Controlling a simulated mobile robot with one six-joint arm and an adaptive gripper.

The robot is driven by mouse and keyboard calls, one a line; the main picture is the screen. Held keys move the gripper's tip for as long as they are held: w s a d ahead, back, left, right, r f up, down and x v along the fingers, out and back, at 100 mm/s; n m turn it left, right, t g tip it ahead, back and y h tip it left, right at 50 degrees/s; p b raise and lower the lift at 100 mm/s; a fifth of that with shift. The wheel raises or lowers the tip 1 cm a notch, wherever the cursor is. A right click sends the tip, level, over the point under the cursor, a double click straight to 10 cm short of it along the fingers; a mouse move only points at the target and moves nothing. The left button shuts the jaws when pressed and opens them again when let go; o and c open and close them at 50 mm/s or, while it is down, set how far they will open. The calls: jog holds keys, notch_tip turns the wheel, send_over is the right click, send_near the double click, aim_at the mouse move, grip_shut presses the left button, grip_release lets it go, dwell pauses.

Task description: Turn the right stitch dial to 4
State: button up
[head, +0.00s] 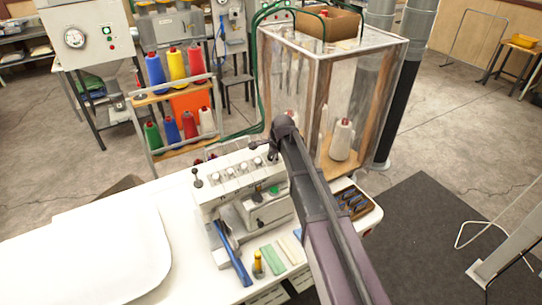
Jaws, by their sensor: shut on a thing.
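The white sewing machine (236,196) stands on the white table. A row of small pale dials (229,171) runs along its top panel. My arm reaches in from the lower right, and my gripper (273,153) is small and dark at the right end of this row. It is shut on the right stitch dial, which is mostly hidden behind the gripper and arm. The dial's marks and setting are too small to read.
A clear-walled cabinet (388,90) with a thread cone stands behind my arm. A rack of coloured spools (146,98) is at the back left. A small yellow-topped bottle (258,266) stands in front of the machine.

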jog(key=shift+s+a+m, duration=0.1)
jog(key=shift+s+m, duration=0.1)
jog(key=shift+m, duration=2)
jog(key=o, duration=1)
jog(key=shift+w+r, duration=0.1)
jog(key=shift+p+v, duration=2.15)
jog(key=shift+v, duration=0.05)
